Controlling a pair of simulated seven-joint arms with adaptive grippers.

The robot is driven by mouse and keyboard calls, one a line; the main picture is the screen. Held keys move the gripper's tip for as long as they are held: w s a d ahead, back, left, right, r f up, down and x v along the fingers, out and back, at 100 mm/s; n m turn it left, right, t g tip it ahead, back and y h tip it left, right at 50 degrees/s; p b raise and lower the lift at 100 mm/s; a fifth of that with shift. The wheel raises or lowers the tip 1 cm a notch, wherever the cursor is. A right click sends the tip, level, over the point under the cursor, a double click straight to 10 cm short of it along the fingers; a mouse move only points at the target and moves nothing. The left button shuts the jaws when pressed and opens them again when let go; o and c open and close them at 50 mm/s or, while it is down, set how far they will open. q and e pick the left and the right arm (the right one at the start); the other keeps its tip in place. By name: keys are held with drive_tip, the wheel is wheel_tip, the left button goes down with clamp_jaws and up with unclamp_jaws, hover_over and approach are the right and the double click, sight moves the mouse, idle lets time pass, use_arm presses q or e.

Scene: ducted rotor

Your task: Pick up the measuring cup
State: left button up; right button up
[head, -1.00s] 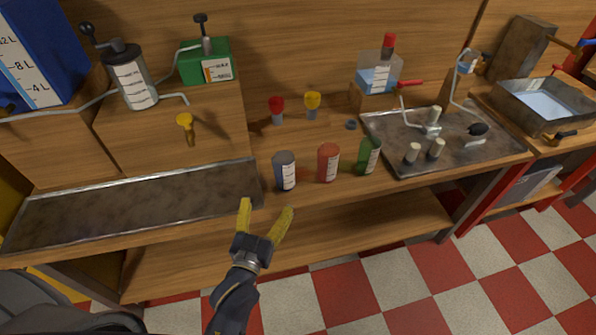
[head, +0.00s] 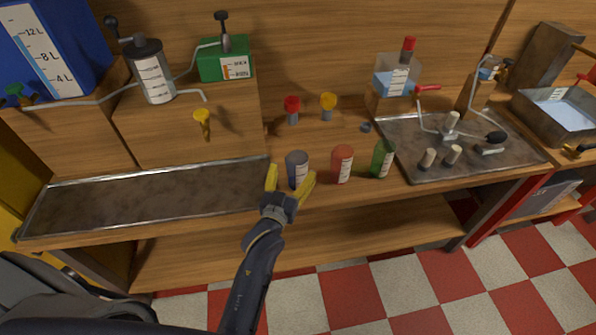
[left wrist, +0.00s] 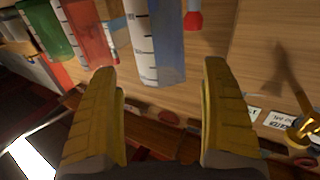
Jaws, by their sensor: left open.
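Three measuring cups with white scale strips stand upright near the front edge of the workbench: a blue-grey cup (head: 297,165), a red cup (head: 342,165) and a green cup (head: 382,159). My left gripper (head: 289,184) is open, with its yellow fingertips at the front of the blue-grey cup, one towards each side. In the left wrist view the blue-grey cup (left wrist: 165,42) lies ahead between the two spread fingers. Whether either finger touches it I cannot tell. The red cup (left wrist: 88,32) and green cup (left wrist: 46,28) show left of it there. My right gripper is not in view.
A metal tray (head: 150,200) lies left of the cups, and a metal plate with pegs (head: 425,167) lies right. A red-topped piece (head: 292,108) and a yellow-topped piece (head: 328,105) stand behind the cups. A shelf (head: 330,232) runs below the workbench.

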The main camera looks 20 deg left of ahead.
sight(298, 163)
use_arm(q)
drive_tip(key=shift+w+d+f, duration=0.1)
drive_tip(key=shift+w+f, duration=0.05)
drive_tip(key=shift+w, duration=2.45)
drive_tip(key=shift+c, duration=0.2)
drive_tip(key=c, duration=1.2)
drive_tip(key=shift+c, duration=0.2)
